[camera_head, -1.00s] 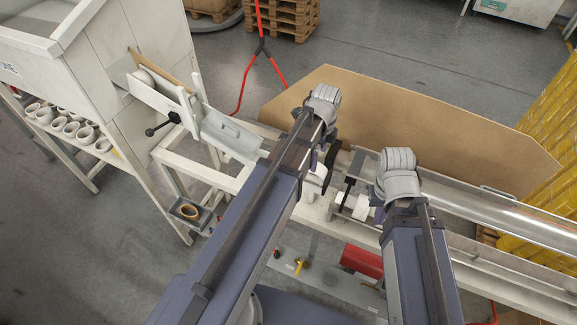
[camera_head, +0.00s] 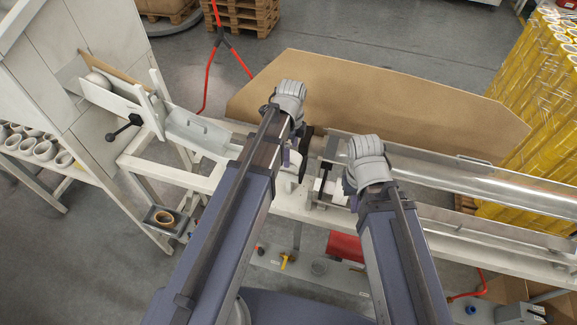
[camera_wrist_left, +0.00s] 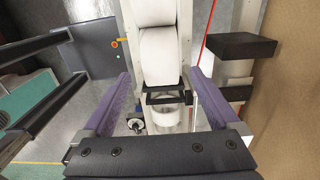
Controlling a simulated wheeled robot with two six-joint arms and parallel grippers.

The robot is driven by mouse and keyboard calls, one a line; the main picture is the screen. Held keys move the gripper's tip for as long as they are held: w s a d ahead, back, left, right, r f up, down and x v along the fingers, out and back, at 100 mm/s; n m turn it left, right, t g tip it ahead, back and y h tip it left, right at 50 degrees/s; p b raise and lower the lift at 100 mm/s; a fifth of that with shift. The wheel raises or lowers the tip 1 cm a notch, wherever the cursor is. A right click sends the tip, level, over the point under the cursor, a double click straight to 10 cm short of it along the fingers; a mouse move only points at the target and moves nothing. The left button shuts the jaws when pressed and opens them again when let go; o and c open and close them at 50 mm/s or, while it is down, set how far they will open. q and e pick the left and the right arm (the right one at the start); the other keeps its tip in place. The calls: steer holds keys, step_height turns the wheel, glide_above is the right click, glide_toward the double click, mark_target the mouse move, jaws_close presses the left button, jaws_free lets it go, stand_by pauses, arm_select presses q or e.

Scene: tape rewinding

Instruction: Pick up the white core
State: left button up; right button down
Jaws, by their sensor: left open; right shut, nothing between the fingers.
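In the left wrist view, white cores (camera_wrist_left: 157,58) lie end to end in a narrow trough, beyond the fingertips. A black bracket (camera_wrist_left: 168,97) crosses just below the nearest one. My left gripper (camera_wrist_left: 157,85) is open, one purple finger on each side, with nothing clamped between. In the head view my left gripper (camera_head: 288,155) hangs at the bench line, mostly hidden by its own arm. My right gripper (camera_head: 349,190) is shut and empty, mostly hidden behind its wrist. Several white cores (camera_head: 45,150) also sit on the shelf at the far left.
A white feeder with a trough (camera_head: 195,130) runs toward my left gripper. A clear tube (camera_head: 450,178) lies along the bench to the right. A brown board (camera_head: 380,95) stands behind. A small tray (camera_head: 165,218) holds a brown ring. Yellow tubes (camera_head: 545,110) stand at the right.

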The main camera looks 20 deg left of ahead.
mark_target(291, 155)
arm_select(q)
step_height(291, 155, down, 4)
steer(key=b, duration=0.2)
steer(key=shift+w+d+r+b, duration=0.1)
steer(key=shift+r+b, duration=0.15)
steer(key=shift+b, duration=0.05)
steer(key=shift+r, duration=0.1)
steer(key=c, duration=1.1)
steer(key=shift+o, duration=0.2)
steer(key=shift+r, duration=0.1)
step_height(291, 155, up, 10)
steer(key=p, duration=1)
steer(key=shift+f, duration=0.2)
